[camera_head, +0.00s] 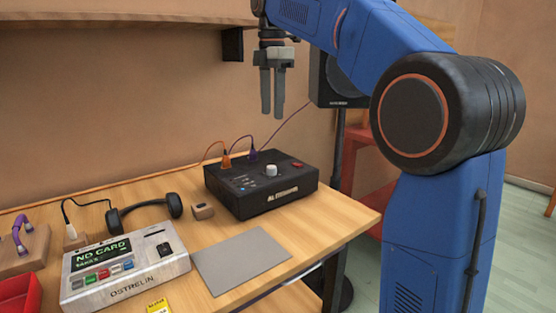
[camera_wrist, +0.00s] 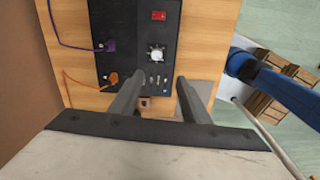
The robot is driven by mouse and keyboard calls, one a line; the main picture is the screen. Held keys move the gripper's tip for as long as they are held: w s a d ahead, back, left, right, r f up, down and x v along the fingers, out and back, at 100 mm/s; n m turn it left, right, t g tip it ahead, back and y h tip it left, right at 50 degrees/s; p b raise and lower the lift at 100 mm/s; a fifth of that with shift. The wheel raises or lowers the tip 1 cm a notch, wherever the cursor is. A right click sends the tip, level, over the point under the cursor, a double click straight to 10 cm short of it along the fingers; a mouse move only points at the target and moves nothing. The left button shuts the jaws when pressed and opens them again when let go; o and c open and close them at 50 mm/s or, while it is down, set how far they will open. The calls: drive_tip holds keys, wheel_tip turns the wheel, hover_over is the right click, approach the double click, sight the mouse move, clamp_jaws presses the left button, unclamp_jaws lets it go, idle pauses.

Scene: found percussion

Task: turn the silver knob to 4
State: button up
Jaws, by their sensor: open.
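The silver knob (camera_head: 271,170) stands on top of a black box (camera_head: 236,207) with a light label on its front, on the wooden table. In the wrist view the knob (camera_wrist: 156,54) shows beyond my fingertips, with a red button (camera_wrist: 158,15) farther off. I cannot read any scale numbers or the knob's setting. My gripper (camera_head: 271,112) hangs fingers down, well above the box, apart from the knob. In the wrist view my gripper (camera_wrist: 157,80) has its two fingers spread, with nothing between them.
An orange cable and a purple cable plug into the box's back side. Headphones (camera_head: 146,207), a recorder marked OSTRELIN (camera_head: 125,277), a small brown block (camera_head: 203,211) and a grey mat (camera_head: 241,259) lie nearby. A speaker (camera_head: 335,82) stands behind my arm.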

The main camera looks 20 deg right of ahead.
drive_tip(key=w, duration=0.1)
approach(272, 167)
drive_tip(key=shift+n, duration=0.4)
drive_tip(key=f, duration=0.8)
drive_tip(key=shift+w+f, duration=0.1)
drive_tip(key=shift+w, duration=0.2)
drive_tip(key=c, duration=1.1)
drive_tip(key=shift+o, duration=0.2)
